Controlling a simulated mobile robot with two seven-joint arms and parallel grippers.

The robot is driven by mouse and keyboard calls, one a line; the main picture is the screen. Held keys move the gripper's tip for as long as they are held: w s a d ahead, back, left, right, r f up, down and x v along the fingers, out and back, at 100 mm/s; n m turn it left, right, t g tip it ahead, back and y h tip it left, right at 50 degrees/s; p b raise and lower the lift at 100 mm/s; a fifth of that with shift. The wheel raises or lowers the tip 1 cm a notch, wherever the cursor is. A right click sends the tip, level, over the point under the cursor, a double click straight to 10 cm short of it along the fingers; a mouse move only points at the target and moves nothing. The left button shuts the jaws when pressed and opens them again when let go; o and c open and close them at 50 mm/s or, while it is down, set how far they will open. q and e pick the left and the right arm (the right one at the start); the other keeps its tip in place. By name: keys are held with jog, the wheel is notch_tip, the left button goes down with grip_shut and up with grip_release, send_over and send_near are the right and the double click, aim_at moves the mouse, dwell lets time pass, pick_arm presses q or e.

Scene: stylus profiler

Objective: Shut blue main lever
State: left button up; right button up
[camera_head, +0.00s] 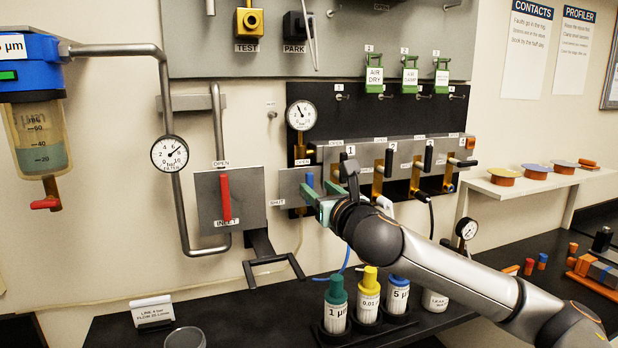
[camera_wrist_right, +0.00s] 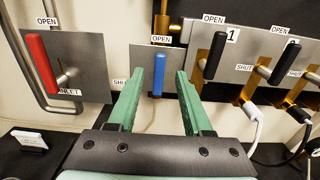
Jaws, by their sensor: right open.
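The blue main lever (camera_wrist_right: 159,75) stands vertical on a small grey plate, directly below an OPEN label. A SHUT label, partly hidden, is to its left. In the head view the blue lever (camera_head: 310,180) shows as a small strip beside my fingers. My right gripper (camera_wrist_right: 158,92) is open, with one green finger on each side of the lever and visible gaps to it. The right gripper also shows in the head view (camera_head: 318,192), reaching the plate from the right. I cannot tell whether the fingertips are level with the lever in depth. My left gripper is out of view.
A red inlet lever (camera_head: 225,197) is on the plate to the left. Black numbered levers (camera_head: 389,162) are close on the right. A pressure gauge (camera_head: 301,115) sits above the blue lever. Capped bottles (camera_head: 336,305) stand on the bench below.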

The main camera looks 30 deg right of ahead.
aim_at(310, 182)
jog(key=shift+p+x, duration=0.4)
jog(key=shift+x, duration=2.5)
jog(key=shift+c, duration=0.3)
grip_shut()
